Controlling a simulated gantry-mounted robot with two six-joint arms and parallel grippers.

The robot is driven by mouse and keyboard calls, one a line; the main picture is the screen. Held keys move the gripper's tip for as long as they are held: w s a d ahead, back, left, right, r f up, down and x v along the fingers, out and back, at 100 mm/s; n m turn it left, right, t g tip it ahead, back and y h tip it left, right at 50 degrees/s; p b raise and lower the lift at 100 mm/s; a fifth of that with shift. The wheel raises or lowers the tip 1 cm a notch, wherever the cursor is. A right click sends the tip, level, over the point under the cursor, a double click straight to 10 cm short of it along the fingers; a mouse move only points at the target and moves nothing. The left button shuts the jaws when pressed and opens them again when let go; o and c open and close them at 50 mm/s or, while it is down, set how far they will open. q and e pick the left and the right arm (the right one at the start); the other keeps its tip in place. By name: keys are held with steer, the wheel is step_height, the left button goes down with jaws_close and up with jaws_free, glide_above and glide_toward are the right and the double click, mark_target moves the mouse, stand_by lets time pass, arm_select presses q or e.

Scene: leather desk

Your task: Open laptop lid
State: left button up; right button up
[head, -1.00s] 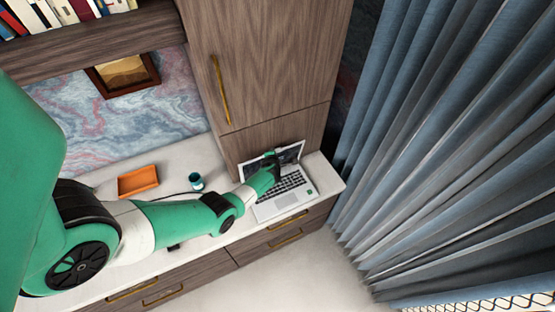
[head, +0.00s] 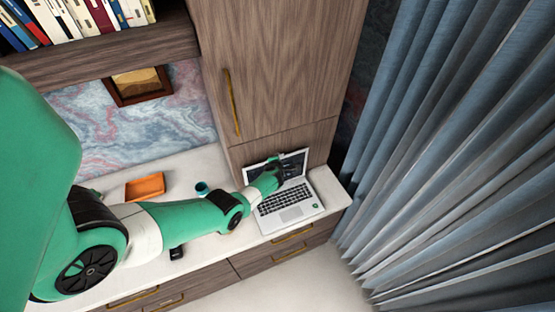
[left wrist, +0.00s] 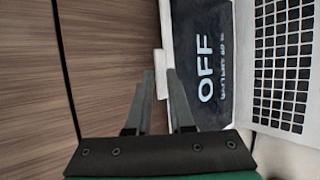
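The silver laptop (head: 290,213) stands on the white desk with its lid raised and its keyboard showing. Its dark screen (head: 294,165) faces the room; in the left wrist view the screen (left wrist: 205,70) reads "OFF" beside the keyboard (left wrist: 282,60). My right gripper is not in view.
A tall wooden cabinet (head: 275,75) stands behind the laptop. An orange tray (head: 145,187) and a teal cup (head: 202,187) are left of it on the desk (head: 175,180). A small black object (head: 177,252) lies near the front edge. Blue curtains (head: 440,150) hang at right.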

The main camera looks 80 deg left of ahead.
arm_select(q)
steer(key=p+v, duration=0.9)
steer(key=v, duration=0.2)
steer(key=shift+d+r+p, duration=0.15)
steer(key=shift+r+p, duration=0.05)
steer(key=shift+p, duration=0.1)
steer(key=shift+s, duration=0.1)
